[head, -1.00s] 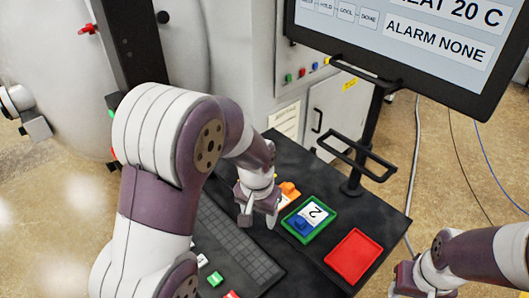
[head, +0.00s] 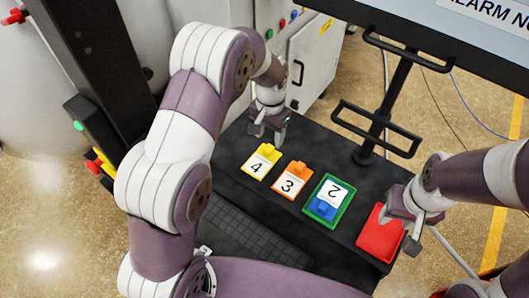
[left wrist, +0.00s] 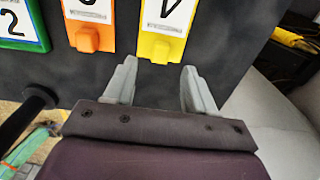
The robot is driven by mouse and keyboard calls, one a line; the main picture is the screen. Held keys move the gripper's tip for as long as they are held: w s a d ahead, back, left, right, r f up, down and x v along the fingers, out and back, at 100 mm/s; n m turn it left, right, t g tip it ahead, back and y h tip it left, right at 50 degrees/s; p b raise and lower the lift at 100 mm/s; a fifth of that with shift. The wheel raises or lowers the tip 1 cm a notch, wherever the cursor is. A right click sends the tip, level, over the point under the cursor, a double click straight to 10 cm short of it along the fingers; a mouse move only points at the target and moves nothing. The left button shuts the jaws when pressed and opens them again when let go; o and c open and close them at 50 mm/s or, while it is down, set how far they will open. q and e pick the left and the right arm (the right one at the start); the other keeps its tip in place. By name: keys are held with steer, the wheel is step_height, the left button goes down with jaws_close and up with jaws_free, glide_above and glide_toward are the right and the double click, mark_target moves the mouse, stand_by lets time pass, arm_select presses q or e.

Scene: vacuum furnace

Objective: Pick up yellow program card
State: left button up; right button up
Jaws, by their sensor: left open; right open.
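The yellow program card (head: 261,161), marked 4, lies on the dark table in the head view, leftmost in the row of cards. In the left wrist view the yellow card (left wrist: 163,30) lies just beyond my fingertips, its raised yellow block towards me. My left gripper (head: 269,135) is above the table just behind the card; in the left wrist view its two fingers (left wrist: 158,72) are apart with nothing between them. My right gripper (head: 412,222) is open and empty, over the red tray's right side.
The orange card (head: 289,179), marked 3, lies right of the yellow one. A red tray (head: 379,236) is at the right. A keyboard (head: 243,232) lies in front, and a black stand (head: 371,130) rises behind.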

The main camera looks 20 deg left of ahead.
mark_target(269, 149)
arm_select(q)
steer(key=f+p, duration=0.1)
steer(key=f, duration=0.1)
steer(key=f+p, duration=0.1)
steer(key=f, duration=0.1)
steer(key=shift+s+a+p, duration=0.2)
steer(key=shift+p, duration=0.1)
steer(key=shift+d+f, duration=0.2)
steer(key=shift+f, duration=0.35)
steer(key=shift+a+f, duration=0.1)
steer(key=shift+c, duration=1.3)
steer(key=shift+w, duration=0.1)
steer(key=c, duration=0.5)
steer(key=shift+a, duration=0.1)
jaws_close()
